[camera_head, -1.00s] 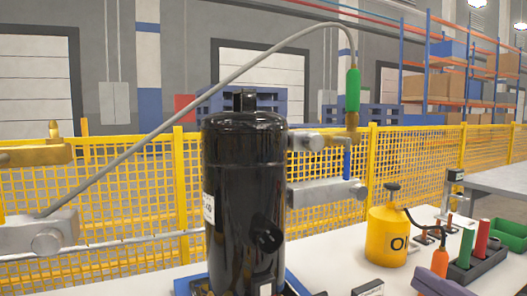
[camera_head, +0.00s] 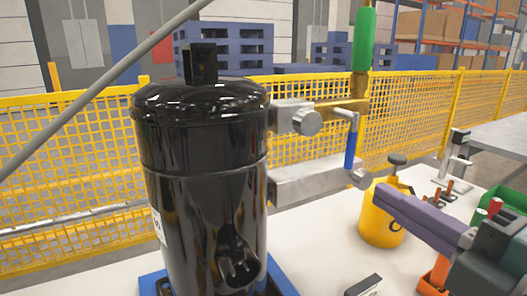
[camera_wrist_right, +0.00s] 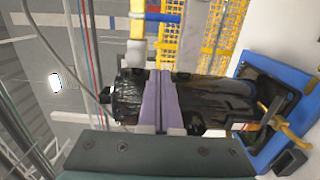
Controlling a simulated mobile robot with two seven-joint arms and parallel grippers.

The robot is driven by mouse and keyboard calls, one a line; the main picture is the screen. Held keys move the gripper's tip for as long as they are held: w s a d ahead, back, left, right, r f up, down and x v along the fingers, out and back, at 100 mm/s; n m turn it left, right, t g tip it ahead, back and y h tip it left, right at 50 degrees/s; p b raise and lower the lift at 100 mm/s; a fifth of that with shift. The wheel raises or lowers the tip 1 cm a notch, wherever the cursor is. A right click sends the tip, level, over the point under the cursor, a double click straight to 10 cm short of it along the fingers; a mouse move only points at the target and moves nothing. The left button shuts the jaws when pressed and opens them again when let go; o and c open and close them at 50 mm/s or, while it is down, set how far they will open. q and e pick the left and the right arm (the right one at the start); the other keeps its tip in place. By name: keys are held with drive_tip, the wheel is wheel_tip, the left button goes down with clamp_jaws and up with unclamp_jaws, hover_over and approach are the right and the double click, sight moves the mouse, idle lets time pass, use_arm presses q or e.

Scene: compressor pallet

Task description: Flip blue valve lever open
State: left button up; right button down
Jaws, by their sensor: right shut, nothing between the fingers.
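The blue valve lever (camera_head: 350,146) hangs down from the brass valve (camera_head: 338,105), right of the black compressor (camera_head: 205,185). Its bent upper arm is grey and its lower sleeve is blue. My right gripper (camera_head: 379,193) comes in from the right, its purple fingers shut and empty. In the picture its tips are below and right of the lever, with a visible gap. The right wrist view shows the shut fingers (camera_wrist_right: 160,72) in front of the compressor (camera_wrist_right: 200,100). A blue piece shows at the top there; I cannot tell if it is the lever. My left gripper is not in view.
A green hose fitting (camera_head: 364,40) stands above the valve. A yellow oil can (camera_head: 378,222) stands on the white table (camera_head: 325,258) near my right fingers. A yellow fence (camera_head: 80,160) runs behind.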

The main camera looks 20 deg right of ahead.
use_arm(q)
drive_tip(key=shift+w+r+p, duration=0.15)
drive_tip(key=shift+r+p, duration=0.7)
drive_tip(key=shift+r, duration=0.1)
use_arm(e)
drive_tip(key=w+d, duration=0.3)
drive_tip(key=w, duration=0.7)
drive_tip(key=shift+w+d, duration=0.3)
drive_tip(key=shift+w, duration=0.1)
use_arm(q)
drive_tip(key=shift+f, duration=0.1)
